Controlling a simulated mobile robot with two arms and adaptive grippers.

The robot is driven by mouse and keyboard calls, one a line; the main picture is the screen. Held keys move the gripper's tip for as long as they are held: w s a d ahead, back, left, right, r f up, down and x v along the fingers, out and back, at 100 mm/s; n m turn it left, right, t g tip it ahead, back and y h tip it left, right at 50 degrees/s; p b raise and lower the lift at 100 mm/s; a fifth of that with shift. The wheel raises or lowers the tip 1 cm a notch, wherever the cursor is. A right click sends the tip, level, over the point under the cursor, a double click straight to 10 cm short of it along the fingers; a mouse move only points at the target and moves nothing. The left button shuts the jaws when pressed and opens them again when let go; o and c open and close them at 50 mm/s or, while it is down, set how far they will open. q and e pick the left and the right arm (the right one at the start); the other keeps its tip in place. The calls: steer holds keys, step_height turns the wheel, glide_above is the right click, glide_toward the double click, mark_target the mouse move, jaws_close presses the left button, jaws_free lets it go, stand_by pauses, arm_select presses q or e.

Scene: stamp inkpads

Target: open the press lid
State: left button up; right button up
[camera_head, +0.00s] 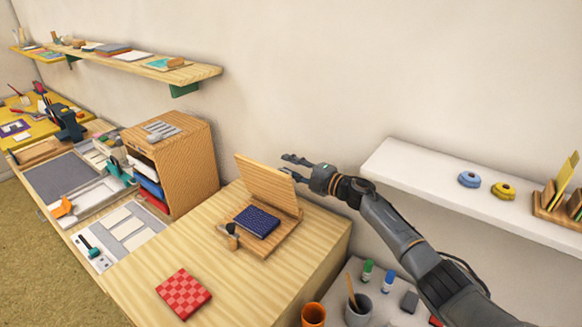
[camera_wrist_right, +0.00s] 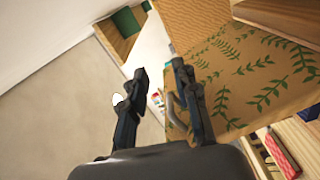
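The press is a wooden base (camera_head: 272,244) on the wooden cabinet top, with a dark blue patterned block (camera_head: 256,221) on it. Its wooden lid (camera_head: 266,184) stands raised at the back, tilted steeply up. My right gripper (camera_head: 287,166) is at the lid's upper right edge, on the wall side. Its fingers are apart and empty in the wrist view (camera_wrist_right: 157,88). A board face with green leaf print (camera_wrist_right: 262,70), seemingly the lid's outer face, lies beside and behind one finger; I cannot tell if they touch. My left gripper is out of view.
A wooden drawer box (camera_head: 190,165) stands left of the press. A red checkered block (camera_head: 183,293) lies in front. A white wall shelf (camera_head: 420,180) is to the right, by my right arm. Cups and bottles stand below, including an orange cup (camera_head: 313,315).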

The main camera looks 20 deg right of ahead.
steer(key=shift+d, duration=0.1)
steer(key=v, duration=1.2)
stand_by(0.4)
